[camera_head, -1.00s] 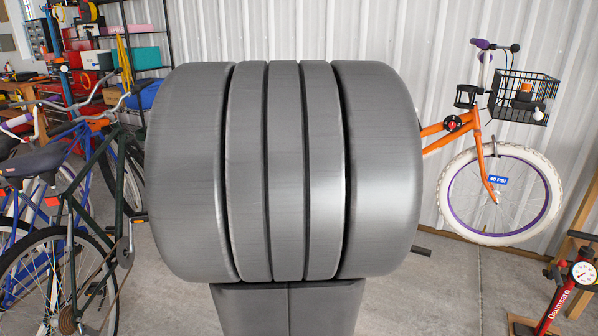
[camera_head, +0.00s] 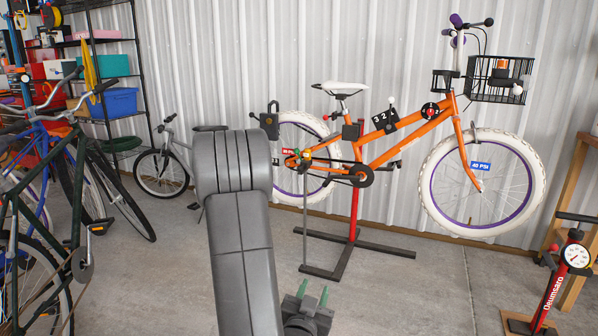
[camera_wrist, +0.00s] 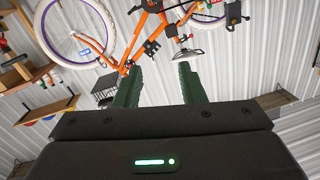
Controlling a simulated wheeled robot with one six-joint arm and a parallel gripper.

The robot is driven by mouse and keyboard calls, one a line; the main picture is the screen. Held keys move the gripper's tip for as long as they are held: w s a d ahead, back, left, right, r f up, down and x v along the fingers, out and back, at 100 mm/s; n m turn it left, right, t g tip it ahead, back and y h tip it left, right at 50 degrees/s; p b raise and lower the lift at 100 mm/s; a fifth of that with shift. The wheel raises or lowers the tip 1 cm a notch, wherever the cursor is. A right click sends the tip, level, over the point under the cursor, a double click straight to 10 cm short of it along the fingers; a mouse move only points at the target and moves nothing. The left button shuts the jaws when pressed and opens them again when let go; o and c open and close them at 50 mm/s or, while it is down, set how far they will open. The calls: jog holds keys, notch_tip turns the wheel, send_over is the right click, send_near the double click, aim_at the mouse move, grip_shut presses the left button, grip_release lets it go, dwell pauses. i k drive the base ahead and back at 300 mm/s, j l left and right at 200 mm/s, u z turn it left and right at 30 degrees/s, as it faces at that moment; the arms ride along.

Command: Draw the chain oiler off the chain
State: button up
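The orange bike (camera_head: 385,138) hangs on a red stand against the back wall. Its chain (camera_head: 335,163) runs from the dark crank to the rear hub. A small red, yellow and green item (camera_head: 293,162) sits by the rear hub; I cannot tell for sure whether it is the chain oiler. My gripper (camera_head: 314,293) is low in front of the bike, well apart from it, with its two green fingers spread and nothing between them. The wrist view shows the bike (camera_wrist: 95,40) upside down beyond the spread fingers; no oiler can be made out there.
The red stand (camera_head: 355,215) has dark legs on the floor. A red floor pump (camera_head: 560,275) stands at right. More bikes (camera_head: 65,190) crowd the left, with shelves (camera_head: 125,80) behind. Concrete floor between my arm and the pump is free.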

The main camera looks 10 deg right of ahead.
aim_at(306, 163)
jog(key=i+l, duration=0.1)
jog(key=i, duration=0.45)
jog(key=i+l+u, duration=0.1)
jog(key=i, duration=0.45)
jog(key=i+l, duration=0.1)
jog(key=i, duration=0.45)
jog(key=i+l, duration=0.15)
jog(key=i, duration=0.4)
jog(key=j+u, duration=0.05)
